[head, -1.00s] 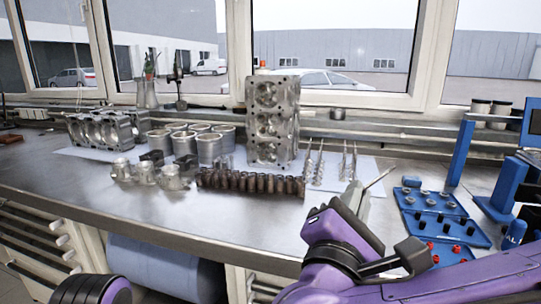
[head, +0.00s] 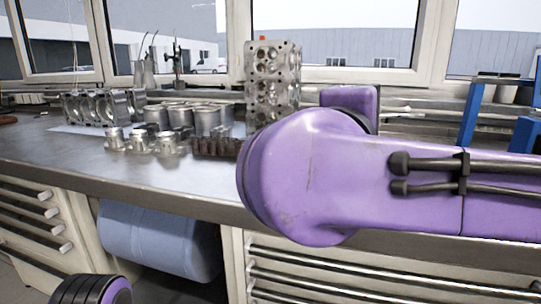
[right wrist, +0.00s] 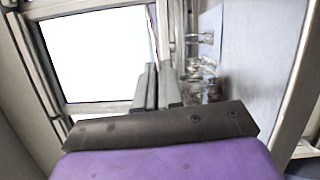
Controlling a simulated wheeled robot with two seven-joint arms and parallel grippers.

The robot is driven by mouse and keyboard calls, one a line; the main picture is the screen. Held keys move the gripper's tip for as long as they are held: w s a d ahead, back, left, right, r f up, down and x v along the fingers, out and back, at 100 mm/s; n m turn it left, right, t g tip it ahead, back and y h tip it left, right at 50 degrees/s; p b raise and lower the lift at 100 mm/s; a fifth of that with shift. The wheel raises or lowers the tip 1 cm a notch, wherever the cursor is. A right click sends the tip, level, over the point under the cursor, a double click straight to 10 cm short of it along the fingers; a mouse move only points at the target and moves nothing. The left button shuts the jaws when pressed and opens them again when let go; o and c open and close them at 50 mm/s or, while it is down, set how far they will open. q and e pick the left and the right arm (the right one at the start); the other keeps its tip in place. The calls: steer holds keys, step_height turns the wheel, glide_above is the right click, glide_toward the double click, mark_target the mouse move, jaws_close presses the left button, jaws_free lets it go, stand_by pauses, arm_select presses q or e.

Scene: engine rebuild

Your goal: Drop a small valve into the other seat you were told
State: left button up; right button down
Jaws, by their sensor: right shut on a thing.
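My right gripper (right wrist: 157,88) shows in the right wrist view, its grey fingers shut on a small valve. Only a thin, pale stem of the valve (right wrist: 153,45) shows beyond the fingertips, against the window edge; its head is hard to make out. In the head view the right gripper and valve are hidden behind my purple right arm. The cylinder head (head: 265,62) stands upright on the bench at the back, its face of round openings towards me. Its lower right part is covered by my arm. My left gripper is out of view.
Metal cylinders (head: 207,120), a camshaft-like row of dark parts (head: 215,147), small pistons (head: 168,143) and an engine block (head: 100,106) stand on the steel bench (head: 70,160). A blue stand (head: 472,112) is at the right. The bench's front left is clear.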

steer(key=shift+m+g+y+b, duration=0.2)
steer(key=shift+m+y+b, duration=0.8)
steer(key=shift+m+b, duration=1.45)
steer(key=shift+m+g+y+b, duration=0.2)
steer(key=shift+m+y+b, duration=0.8)
steer(key=shift+m+b, duration=1.4)
steer(key=shift+m+g+y+b, duration=0.2)
steer(key=shift+m+y+b, duration=0.8)
steer(key=shift+m+b, duration=1.45)
